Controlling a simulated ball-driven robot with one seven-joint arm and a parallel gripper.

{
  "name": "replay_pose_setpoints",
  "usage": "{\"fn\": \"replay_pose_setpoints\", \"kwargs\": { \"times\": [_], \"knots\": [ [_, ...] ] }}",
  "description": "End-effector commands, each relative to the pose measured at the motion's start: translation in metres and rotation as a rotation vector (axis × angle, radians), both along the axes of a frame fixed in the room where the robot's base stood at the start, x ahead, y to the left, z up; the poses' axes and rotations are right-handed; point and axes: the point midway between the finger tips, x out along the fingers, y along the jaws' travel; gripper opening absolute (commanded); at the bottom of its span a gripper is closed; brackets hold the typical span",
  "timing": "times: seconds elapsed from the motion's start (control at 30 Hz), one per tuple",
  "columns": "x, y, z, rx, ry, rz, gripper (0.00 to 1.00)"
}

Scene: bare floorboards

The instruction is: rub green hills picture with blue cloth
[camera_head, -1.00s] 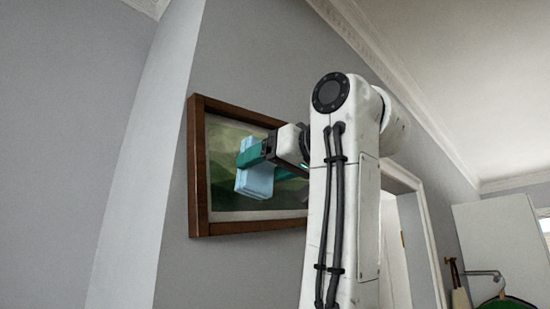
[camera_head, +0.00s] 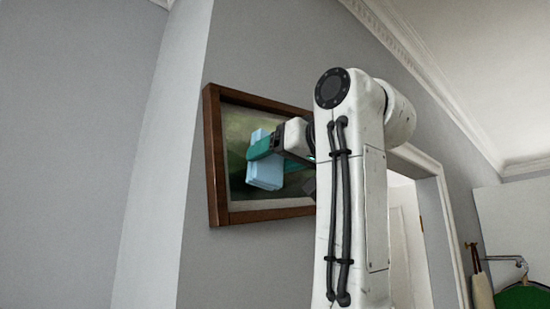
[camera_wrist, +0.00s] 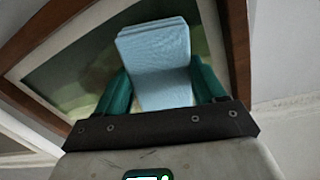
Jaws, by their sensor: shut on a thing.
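The green hills picture (camera_head: 237,188) hangs on the grey wall in a brown wooden frame. It also shows in the wrist view (camera_wrist: 72,80), behind the cloth. The blue cloth (camera_head: 266,173) is folded into a thick pad. My gripper (camera_head: 265,155) is shut on the cloth, with its green fingers on either side of it, as the wrist view (camera_wrist: 160,92) shows. The cloth is in front of the lower middle of the picture. I cannot tell whether it touches the surface. My arm hides the picture's right part in the head view.
A wall corner (camera_head: 165,160) stands close to the left of the frame. A white doorway (camera_head: 432,210) is to the right, behind my arm. Further right, something brown and white and a green thing (camera_head: 522,297) show by the wall.

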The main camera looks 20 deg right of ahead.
Motion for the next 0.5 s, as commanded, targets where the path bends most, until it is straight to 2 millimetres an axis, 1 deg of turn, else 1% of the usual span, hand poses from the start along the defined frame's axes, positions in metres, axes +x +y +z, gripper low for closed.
{"fn": "replay_pose_setpoints", "kwargs": {
  "times": [0.5],
  "knots": [
    [0.0086,0.0030,0.0005,0.000,-0.001,0.000,0.45]
  ]
}}
